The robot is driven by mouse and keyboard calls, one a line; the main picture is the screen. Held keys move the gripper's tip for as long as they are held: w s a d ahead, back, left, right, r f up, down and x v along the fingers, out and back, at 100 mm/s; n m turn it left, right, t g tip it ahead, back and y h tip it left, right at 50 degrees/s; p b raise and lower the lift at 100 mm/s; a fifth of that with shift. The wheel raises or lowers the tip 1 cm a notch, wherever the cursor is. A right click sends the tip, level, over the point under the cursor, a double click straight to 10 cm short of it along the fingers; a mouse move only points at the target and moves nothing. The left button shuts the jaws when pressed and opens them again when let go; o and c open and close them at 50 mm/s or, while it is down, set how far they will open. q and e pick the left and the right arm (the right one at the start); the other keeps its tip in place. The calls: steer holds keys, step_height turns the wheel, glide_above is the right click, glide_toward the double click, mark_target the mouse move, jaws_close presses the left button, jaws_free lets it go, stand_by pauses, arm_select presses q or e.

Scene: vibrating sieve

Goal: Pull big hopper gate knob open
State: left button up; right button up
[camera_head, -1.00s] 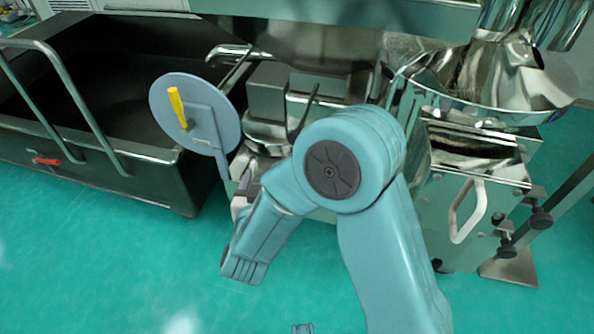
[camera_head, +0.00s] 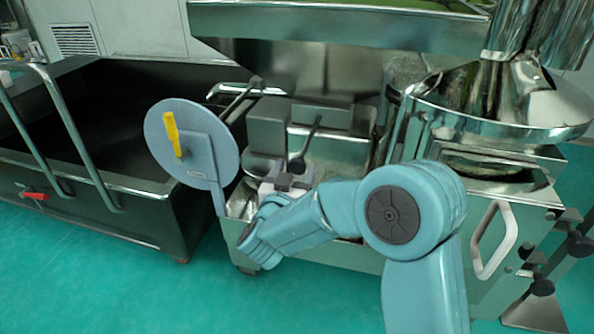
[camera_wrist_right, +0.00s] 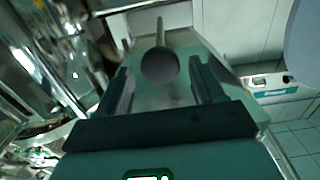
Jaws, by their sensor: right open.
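The gate knob is a dark ball (camera_head: 297,165) on a thin dark rod, in front of the steel hopper outlet in the head view. My right gripper (camera_head: 284,184) is just below and in front of it, jaws open. In the right wrist view the round dark knob (camera_wrist_right: 160,66) shows between the two spread fingers of the gripper (camera_wrist_right: 161,76), with its rod running up behind it. Gaps show on both sides of the knob, so the fingers do not appear to touch it. My left gripper is not in view.
A grey disc (camera_head: 215,140) with a yellow handle (camera_head: 172,134) stands left of the gripper. A dark open bin (camera_head: 140,190) with rails is farther left. A steel sieve body (camera_head: 500,118) with a white handle (camera_head: 494,238) is at the right. Green floor is clear in front.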

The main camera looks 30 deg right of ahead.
steer(key=shift+x, duration=1.35)
